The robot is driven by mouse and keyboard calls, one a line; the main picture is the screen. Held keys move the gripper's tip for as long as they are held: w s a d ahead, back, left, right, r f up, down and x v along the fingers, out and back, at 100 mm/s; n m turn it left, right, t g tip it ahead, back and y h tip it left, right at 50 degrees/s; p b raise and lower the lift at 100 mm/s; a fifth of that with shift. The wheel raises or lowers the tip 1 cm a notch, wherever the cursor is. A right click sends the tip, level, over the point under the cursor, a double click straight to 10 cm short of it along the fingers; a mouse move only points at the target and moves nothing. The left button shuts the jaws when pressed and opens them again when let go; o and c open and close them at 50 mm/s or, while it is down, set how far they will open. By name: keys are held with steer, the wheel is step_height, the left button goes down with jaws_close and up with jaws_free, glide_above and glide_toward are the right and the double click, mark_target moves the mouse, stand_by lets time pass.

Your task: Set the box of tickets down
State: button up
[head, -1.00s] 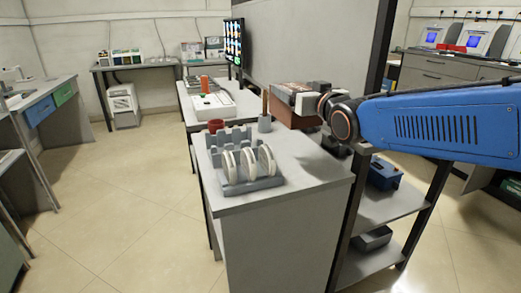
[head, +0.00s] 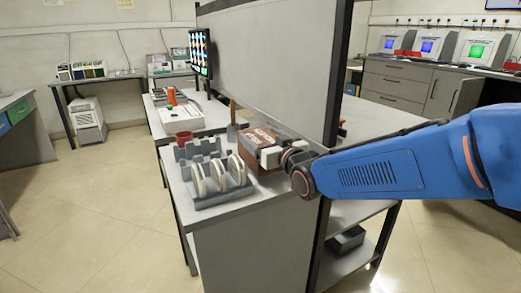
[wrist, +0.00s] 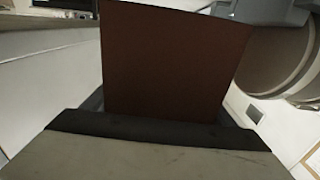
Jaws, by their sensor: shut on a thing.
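The box of tickets (head: 257,146) is a reddish-brown box with pale markings on top. My gripper (head: 270,157) is shut on it from the right in the head view. The box is upright over the back right part of the grey bench top (head: 238,211), close to the upright panel. It is at or just above the surface; I cannot tell whether it touches. In the wrist view the brown side of the box (wrist: 170,60) rises beyond my gripper (wrist: 150,122), and its underside is hidden.
A grey rack (head: 208,199) with several white discs stands just left of the box. A red mug (head: 184,137) and a dark grey cup (head: 232,132) stand behind. The grey panel (head: 275,65) rises close behind the box. The bench's front strip is clear.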

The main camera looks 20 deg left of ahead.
steer(key=shift+f, duration=1.85)
steer(key=shift+f, duration=0.1)
steer(key=o, duration=1.6)
steer(key=shift+c, duration=0.2)
steer(key=shift+s, duration=0.1)
steer(key=v, duration=1.2)
